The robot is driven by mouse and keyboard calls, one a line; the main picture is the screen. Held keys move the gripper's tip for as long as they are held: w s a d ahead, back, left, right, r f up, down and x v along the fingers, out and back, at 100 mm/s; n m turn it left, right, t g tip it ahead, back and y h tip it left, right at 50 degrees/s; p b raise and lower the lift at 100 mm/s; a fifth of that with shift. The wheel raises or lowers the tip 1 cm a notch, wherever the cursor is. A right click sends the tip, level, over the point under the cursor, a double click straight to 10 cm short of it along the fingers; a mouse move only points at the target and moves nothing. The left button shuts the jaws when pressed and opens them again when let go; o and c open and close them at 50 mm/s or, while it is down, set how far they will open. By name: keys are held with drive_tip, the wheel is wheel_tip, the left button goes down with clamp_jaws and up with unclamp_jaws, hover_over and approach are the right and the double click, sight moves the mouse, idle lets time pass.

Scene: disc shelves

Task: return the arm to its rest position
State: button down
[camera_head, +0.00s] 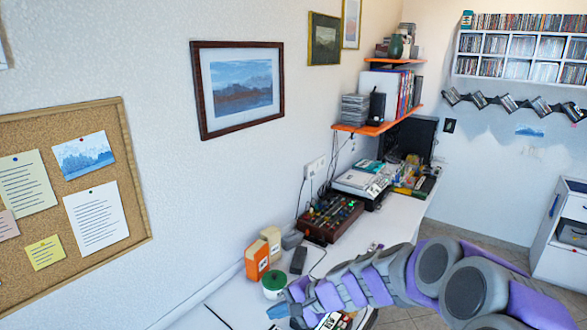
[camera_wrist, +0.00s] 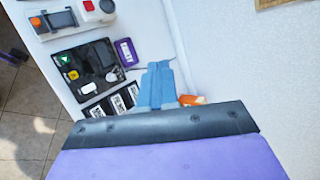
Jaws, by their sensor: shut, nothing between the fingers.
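My arm (camera_head: 400,275) is stretched out from the right of the head view toward the lower middle, over the white desk (camera_head: 395,215). My gripper (camera_wrist: 158,68) shows in the wrist view as two blue fingers pressed together, with nothing between them. In the head view its blue tip (camera_head: 278,311) is low, below a white jar with a green lid (camera_head: 274,284). Part of the desk is hidden behind the arm.
Orange shelves (camera_head: 378,122) jut out above the desk. The wrist view shows a black button panel (camera_wrist: 88,70) and a purple item (camera_wrist: 126,52). Tiled floor (camera_wrist: 25,115) is open beside the desk.

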drive_tip(key=s+d+r+n+g+h, duration=0.1)
drive_tip(key=s+r+n+g+h, duration=0.15)
drive_tip(key=s, duration=0.55)
drive_tip(key=s+d+r+n+g+h, duration=0.1)
drive_tip(key=s+d+n, duration=0.15)
drive_tip(key=s, duration=0.65)
drive_tip(key=s+d+n+h, duration=0.2)
drive_tip(key=s+d+h, duration=0.4)
drive_tip(key=s+d, duration=0.8)
drive_tip(key=s+g, duration=0.1)
drive_tip(key=s, duration=0.3)
drive_tip(key=shift+s, duration=0.15)
